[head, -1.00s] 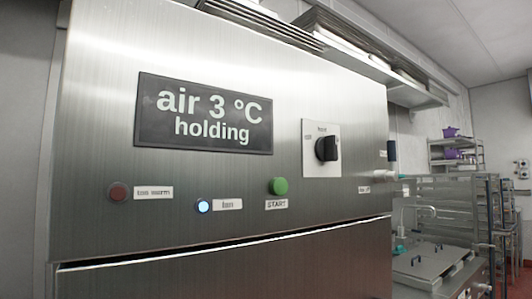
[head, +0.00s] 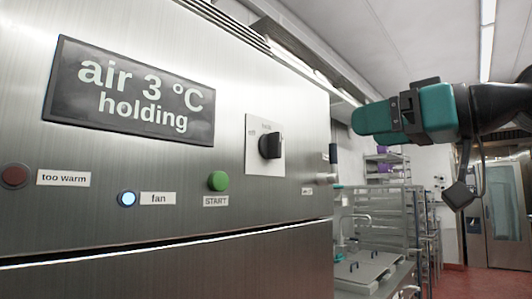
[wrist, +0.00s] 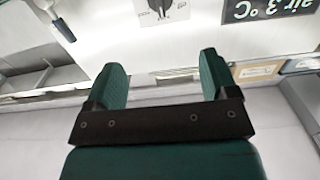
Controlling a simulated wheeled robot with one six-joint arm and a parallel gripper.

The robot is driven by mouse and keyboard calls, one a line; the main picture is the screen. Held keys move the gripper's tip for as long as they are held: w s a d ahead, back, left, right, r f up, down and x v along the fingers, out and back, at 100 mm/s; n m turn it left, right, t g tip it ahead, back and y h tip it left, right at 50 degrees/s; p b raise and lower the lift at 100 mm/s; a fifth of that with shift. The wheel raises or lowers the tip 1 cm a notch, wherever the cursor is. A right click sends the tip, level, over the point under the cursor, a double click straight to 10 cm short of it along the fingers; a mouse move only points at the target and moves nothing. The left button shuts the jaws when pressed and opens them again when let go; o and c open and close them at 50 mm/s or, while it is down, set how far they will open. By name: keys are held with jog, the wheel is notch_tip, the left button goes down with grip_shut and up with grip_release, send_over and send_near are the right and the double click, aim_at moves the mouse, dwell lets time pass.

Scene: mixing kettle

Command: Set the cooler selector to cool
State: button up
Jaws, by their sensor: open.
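The cooler's selector is a black knob (head: 270,146) on a white plate on the steel front, right of the display. Its small labels are too blurred to read, and I cannot tell which setting it points at. Part of the knob and plate shows at the top edge of the wrist view (wrist: 160,5). The display (head: 130,90) reads "air 3 °C holding". My gripper (head: 358,120) is right of the selector in the head view, apart from it. In the wrist view my gripper (wrist: 163,75) has two teal fingers wide apart with nothing between them.
Below the display are a dark red "too warm" lamp (head: 15,176), a lit blue fan lamp (head: 128,199) and a green START button (head: 218,181). A dark upright handle (head: 333,154) is at the panel's right edge. Metal racks (head: 385,205) and a counter stand beyond.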

jog(key=p, duration=0.7)
send_near(280, 142)
jog(key=x, duration=0.9)
jog(key=shift+r, duration=0.15)
jog(key=shift+w+a, duration=0.1)
grip_shut()
